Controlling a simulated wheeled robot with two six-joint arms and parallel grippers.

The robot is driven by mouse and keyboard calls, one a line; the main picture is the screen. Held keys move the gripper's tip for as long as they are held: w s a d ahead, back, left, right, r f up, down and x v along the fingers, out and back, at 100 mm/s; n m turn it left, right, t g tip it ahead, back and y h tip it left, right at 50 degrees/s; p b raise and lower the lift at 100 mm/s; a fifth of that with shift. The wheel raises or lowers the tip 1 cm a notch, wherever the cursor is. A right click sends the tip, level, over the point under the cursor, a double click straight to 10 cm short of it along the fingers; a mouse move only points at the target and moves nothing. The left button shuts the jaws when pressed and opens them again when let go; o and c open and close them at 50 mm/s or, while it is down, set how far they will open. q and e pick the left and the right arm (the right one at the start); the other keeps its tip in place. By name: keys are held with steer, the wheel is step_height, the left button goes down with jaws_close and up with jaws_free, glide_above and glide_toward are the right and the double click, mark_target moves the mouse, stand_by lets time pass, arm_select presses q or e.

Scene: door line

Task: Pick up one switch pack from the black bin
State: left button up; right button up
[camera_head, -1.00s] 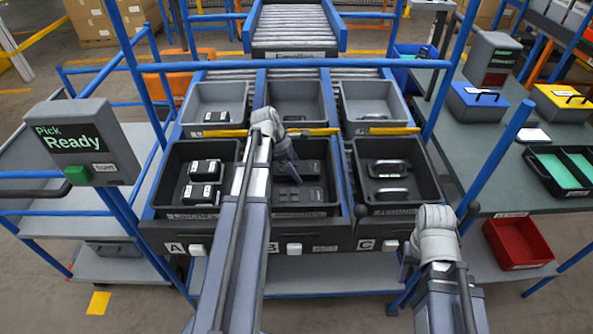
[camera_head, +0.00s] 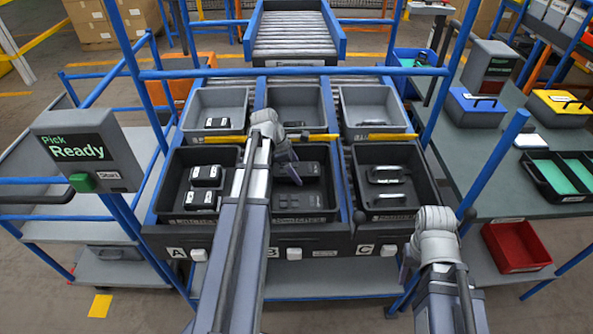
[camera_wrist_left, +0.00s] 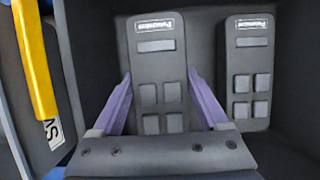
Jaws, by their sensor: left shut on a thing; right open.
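The middle black bin (camera_head: 305,217), above label B, holds dark switch packs. My left gripper (camera_head: 291,172) reaches down into this bin. In the left wrist view, the left gripper (camera_wrist_left: 158,82) has its purple fingers on both sides of one grey switch pack (camera_wrist_left: 157,65) with a white label and square buttons. It is shut on that pack, which still looks low in the bin. A second switch pack (camera_wrist_left: 249,70) lies beside it to the right, clear of the fingers. My right gripper (camera_head: 404,264) is open in front of the rack, partly hidden by its own wrist.
Black bins with other items stand left (camera_head: 172,190) and right (camera_head: 432,195). Grey totes (camera_head: 295,125) stand behind, past a yellow bar. Blue posts and a blue crossbar (camera_head: 290,72) frame the rack. A "Pick Ready" screen (camera_head: 78,147) is at left, a red bin (camera_head: 517,246) at right.

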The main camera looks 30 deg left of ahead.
mark_target(297, 168)
arm_select(q)
step_height(297, 168, up, 9)
steer(key=p, duration=0.7)
steer(key=shift+f+p, duration=0.2)
steer(key=shift+p, duration=0.1)
